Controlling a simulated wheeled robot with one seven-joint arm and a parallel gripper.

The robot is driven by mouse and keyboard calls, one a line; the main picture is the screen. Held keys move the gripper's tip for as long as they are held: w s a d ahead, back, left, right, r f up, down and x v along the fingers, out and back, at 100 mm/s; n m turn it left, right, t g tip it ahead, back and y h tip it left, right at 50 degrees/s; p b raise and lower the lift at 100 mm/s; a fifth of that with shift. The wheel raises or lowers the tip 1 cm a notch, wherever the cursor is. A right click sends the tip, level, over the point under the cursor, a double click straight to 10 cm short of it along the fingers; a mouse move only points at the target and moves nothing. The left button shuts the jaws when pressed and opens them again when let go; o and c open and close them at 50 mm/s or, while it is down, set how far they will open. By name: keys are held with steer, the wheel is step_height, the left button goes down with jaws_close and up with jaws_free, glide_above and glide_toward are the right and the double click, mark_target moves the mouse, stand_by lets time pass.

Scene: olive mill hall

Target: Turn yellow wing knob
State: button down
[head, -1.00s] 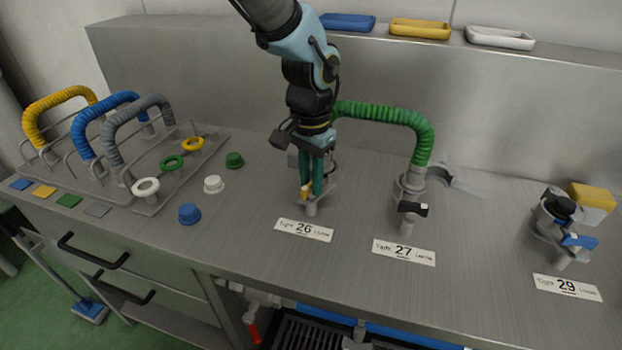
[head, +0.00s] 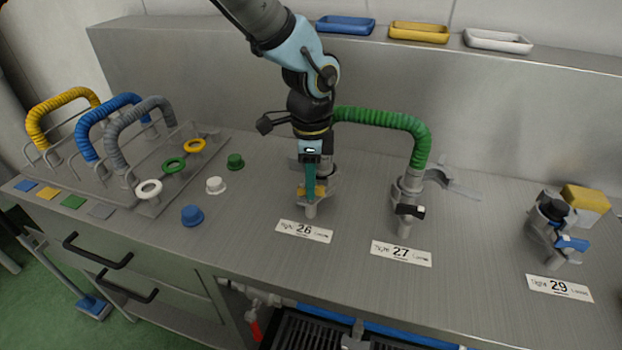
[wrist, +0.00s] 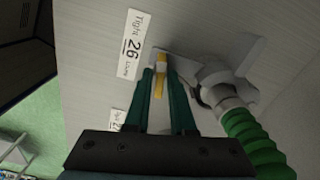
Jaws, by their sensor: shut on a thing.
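The yellow wing knob (head: 299,191) is on the clamp (head: 328,188) above the label 26 (head: 304,231). My gripper (head: 311,193) points straight down over it, with its teal fingers shut on the knob. In the wrist view the yellow knob (wrist: 159,84) is between the two fingertips (wrist: 160,74). The near finger and the wrist hide part of the knob and clamp in the head view.
A green hose (head: 385,117) runs from behind my gripper to the clamp with a black knob (head: 410,211) at 27. A clamp with a blue knob (head: 572,243) stands at 29. Loose caps (head: 192,215) and a hose rack lie left. Bare counter lies in front.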

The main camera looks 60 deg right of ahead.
steer(key=shift+m+p, duration=0.35)
steer(key=shift+m, duration=0.95)
steer(key=c, duration=0.9)
jaws_free()
step_height(320, 180, up, 11)
steer(key=shift+f+b, duration=0.1)
steer(key=shift+b, duration=1.1)
